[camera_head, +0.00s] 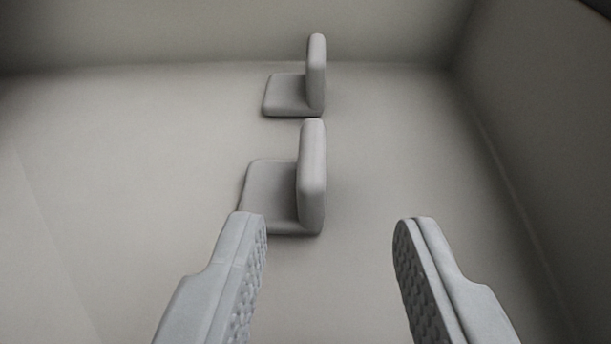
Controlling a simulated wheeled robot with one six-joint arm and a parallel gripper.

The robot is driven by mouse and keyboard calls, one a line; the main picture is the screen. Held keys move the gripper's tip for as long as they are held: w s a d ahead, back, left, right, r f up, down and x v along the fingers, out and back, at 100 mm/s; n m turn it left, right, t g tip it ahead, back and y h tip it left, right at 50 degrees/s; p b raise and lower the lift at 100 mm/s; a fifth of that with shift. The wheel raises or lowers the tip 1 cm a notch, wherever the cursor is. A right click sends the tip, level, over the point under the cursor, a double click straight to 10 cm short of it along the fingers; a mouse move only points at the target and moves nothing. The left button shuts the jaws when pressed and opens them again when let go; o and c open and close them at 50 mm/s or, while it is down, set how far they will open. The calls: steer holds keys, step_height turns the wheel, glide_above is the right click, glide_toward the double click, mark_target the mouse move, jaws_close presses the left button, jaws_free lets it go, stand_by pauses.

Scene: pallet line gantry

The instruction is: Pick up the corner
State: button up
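Two grey L-shaped corners lie in a grey bin, each with one flat leg on the floor and one leg standing up on its right side. The nearer corner (312,178) is in the middle of the head view. The farther corner (316,75) lies behind it, close to the back wall. My gripper (330,228) is open, with nothing between its textured fingers. The left fingertip overlaps the near left edge of the nearer corner in the picture; I cannot tell whether they touch. The right fingertip is to the right of that corner, apart from it.
The bin floor (400,150) is bare to the left and right of the corners. The bin's back wall (220,30) rises behind the farther corner. The right wall (545,120) slopes along the right side of the view.

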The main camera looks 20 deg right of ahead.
mark_target(312, 163)
steer(key=shift+a+x, duration=0.15)
steer(key=shift+x, duration=1.2)
steer(key=shift+a+x, duration=0.15)
steer(key=shift+x, duration=1.25)
steer(key=shift+w+r, duration=0.15)
steer(key=shift+r, duration=0.05)
steer(key=shift+c, duration=0.2)
jaws_close()
